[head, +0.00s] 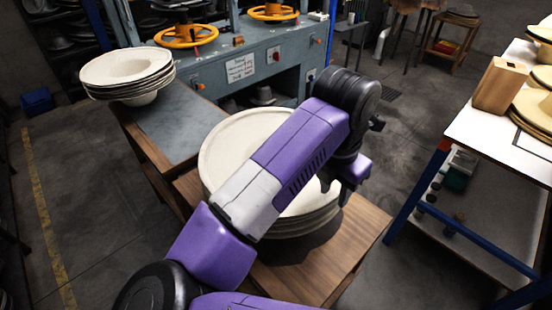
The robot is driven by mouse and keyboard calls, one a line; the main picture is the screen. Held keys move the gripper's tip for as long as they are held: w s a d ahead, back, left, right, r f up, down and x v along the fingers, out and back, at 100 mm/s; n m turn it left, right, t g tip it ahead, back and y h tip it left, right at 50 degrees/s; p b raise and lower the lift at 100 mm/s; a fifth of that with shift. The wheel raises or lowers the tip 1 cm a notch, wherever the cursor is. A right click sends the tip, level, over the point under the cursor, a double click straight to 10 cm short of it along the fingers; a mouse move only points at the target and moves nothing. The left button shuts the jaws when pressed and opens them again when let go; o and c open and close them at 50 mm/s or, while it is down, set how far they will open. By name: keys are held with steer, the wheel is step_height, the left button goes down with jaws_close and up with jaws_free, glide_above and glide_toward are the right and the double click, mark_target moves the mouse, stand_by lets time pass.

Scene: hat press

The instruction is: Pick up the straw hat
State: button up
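A stack of round, cream, wide-brimmed hats (232,150) lies on the wooden bench, partly hidden behind my purple arm. A second cream stack (126,68) stands at the far left, its top hat with the crown sunk down. Tan, straw-coloured hats (534,108) lie on the white-topped table at the right, cut by the picture edge. I cannot tell which one is the straw hat named. My gripper (346,194) points down at the right edge of the middle stack. Its fingertips are dark and small, so its opening and any contact are unclear.
The wooden bench (352,240) has bare top right of the middle stack. A grey-blue press (240,68) with orange handwheels (186,36) stands behind. A wooden block (497,85) sits on the right table (482,138). Open floor (408,145) lies between bench and table.

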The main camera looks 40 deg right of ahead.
steer(key=shift+f, duration=0.15)
jaws_close()
stand_by(1.4)
